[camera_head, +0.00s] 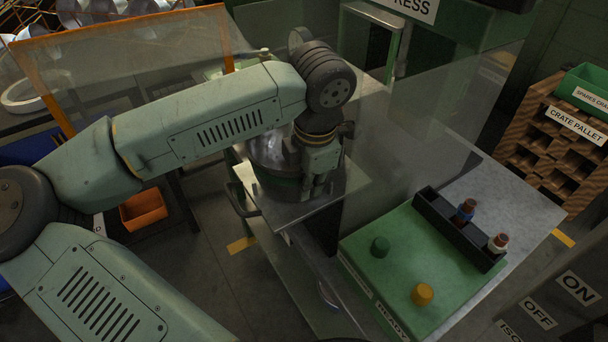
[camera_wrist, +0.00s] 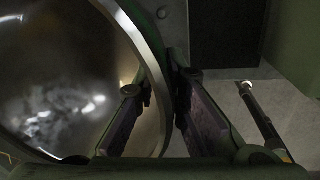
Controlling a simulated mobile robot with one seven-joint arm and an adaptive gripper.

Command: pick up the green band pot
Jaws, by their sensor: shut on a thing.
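The green band pot (camera_head: 266,152) is a shiny metal vessel with a dark green band low on its side. It stands upright at the metal shelf's end in the head view, partly hidden by my arm. My gripper (camera_head: 312,188) points down at the pot's right side. In the wrist view, the pot (camera_wrist: 70,85) fills the left, its open inside facing the camera. Its pale rim and wall pass between the two fingers of my gripper (camera_wrist: 158,92), which is shut on them. I cannot tell whether the pot's base touches the shelf.
A clear panel stands behind and right of the pot. An orange bin (camera_head: 143,210) is at left. A brown crate pallet (camera_head: 550,150) stands far right.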

